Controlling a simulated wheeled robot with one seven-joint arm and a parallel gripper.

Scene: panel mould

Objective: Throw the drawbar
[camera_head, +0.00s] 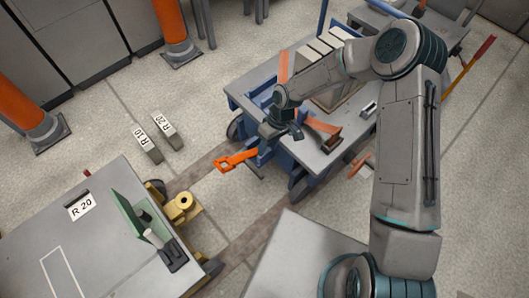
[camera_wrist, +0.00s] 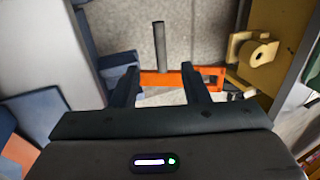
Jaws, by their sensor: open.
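The orange drawbar (camera_head: 236,160) sticks out from the end of the blue-framed cart (camera_head: 335,160), toward the yellow coupling (camera_head: 183,203) on the cart at lower left. In the wrist view the drawbar (camera_wrist: 205,79) lies crosswise just past my fingertips, with an open slot at its right end. A grey rod (camera_wrist: 159,45) stands out from it, lined up with the gap between my fingers. My gripper (camera_wrist: 159,72) is open, with nothing visibly held. In the head view my gripper (camera_head: 280,134) is over the drawbar's cart end. The yellow coupling (camera_wrist: 252,52) also shows, right of the drawbar.
The lower-left cart (camera_head: 110,250) carries an R 20 label and a green bracket with a lever (camera_head: 150,232). Two labelled blocks (camera_head: 147,145) lie on the floor. Orange posts (camera_head: 172,30) stand at the back left. Floor is clear between the carts.

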